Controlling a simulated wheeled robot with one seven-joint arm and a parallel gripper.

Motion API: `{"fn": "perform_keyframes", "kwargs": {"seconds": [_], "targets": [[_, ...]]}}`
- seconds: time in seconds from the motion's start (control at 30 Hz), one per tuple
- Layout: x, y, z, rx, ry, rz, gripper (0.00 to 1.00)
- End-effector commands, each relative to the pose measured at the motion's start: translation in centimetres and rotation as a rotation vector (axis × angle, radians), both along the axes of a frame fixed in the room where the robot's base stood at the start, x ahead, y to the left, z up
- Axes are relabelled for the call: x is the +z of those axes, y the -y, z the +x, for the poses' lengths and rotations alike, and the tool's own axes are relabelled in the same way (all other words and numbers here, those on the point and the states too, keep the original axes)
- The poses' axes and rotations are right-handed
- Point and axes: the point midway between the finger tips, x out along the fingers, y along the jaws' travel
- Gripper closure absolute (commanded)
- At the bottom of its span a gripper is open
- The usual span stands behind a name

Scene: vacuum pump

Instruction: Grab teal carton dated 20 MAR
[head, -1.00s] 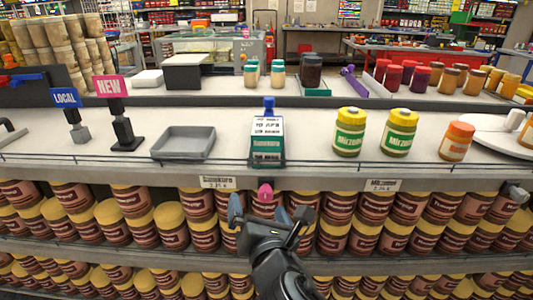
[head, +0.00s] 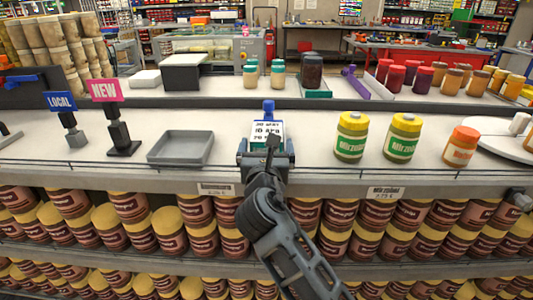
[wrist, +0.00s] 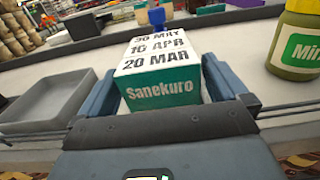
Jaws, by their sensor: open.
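A row of teal cartons with white tops stands front to back on the shelf. In the wrist view the tops read 30 MAY, 10 APR and 20 MAR from back to front. The teal carton dated 20 MAR (wrist: 160,92) is the front one, its face marked Sanekuro. My gripper (wrist: 163,80) is open, with one blue-grey finger on each side of the row at its front; I cannot tell whether they touch. In the head view my gripper (head: 266,160) hides the front carton's face, and the carton tops behind (head: 267,130) show above it.
An empty grey tray (head: 181,147) lies left of the row. Two green-labelled jars (head: 351,137) and an orange jar (head: 461,146) stand to the right. A blue object (head: 268,107) is behind the cartons. A thin rail runs along the shelf's front edge.

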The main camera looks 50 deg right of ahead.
Motion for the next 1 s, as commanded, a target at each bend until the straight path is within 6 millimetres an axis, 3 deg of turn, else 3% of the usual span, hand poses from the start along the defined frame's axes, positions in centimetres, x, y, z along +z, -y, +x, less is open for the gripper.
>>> {"fn": "perform_keyframes", "kwargs": {"seconds": [0.3, 0.77, 1.0], "targets": [[-0.07, 0.45, 0.37, 0.001, 0.0, 0.001, 0.0], [-0.05, 0.44, 0.35, 0.001, 0.0, 0.001, 0.44], [0.0, 0.44, 0.35, 0.001, 0.001, 0.001, 0.46]]}}
